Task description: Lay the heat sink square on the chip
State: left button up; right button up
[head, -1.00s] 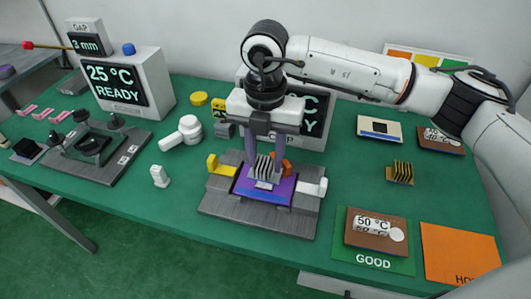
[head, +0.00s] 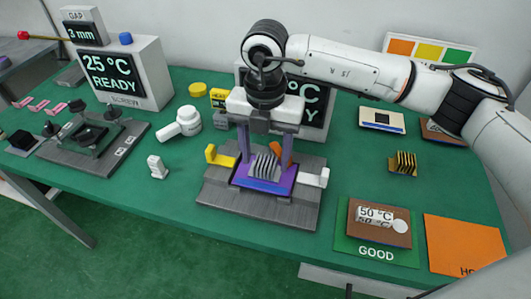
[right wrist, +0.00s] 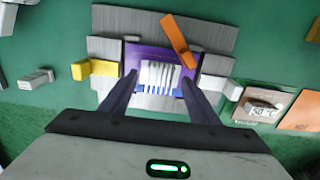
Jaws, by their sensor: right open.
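The silver finned heat sink (head: 265,167) sits on the purple board (head: 254,182) in the grey fixture (head: 225,193). It covers the middle of the board, and the chip under it is hidden. My right gripper (head: 265,158) is open, pointing down, with one finger on each side of the heat sink. In the right wrist view the heat sink (right wrist: 160,76) lies between the spread fingertips (right wrist: 159,78), with gaps on both sides. Its fins run roughly along the board's short direction there. My left gripper is not in view.
The fixture has a yellow lever (head: 219,156), a white lever (head: 315,178) and an orange lever (right wrist: 179,41) beside the heat sink. A gold finned part (head: 403,163) and a board on the green GOOD mat (head: 376,254) stand to the right. A white tool (head: 181,123) lies left.

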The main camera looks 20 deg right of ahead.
notch_tip(320, 180, up, 10)
jog(key=shift+r, duration=0.2)
